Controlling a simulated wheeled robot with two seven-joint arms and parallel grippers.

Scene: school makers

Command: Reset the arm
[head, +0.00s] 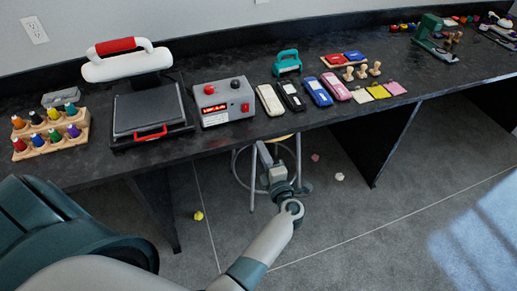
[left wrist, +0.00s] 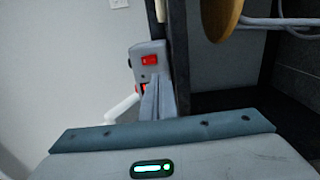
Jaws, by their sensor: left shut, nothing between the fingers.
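My left gripper (head: 262,148) is shut and empty. In the head view it stands just in front of the black table's front edge, over the floor, with its fingers pointing up toward the table. In the left wrist view its closed fingers (left wrist: 157,98) show in the middle, in front of the grey control box (left wrist: 150,66) with red buttons. My left arm (head: 268,240) reaches up from the bottom of the head view. My right gripper is not in view.
The black table (head: 225,150) carries a heat press (head: 148,112), the control box (head: 222,101), stamp pads, wooden stamps and a paint bottle rack (head: 50,138). A stool (head: 240,172) stands behind my left gripper, under the table edge. Floor to the right is mostly clear.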

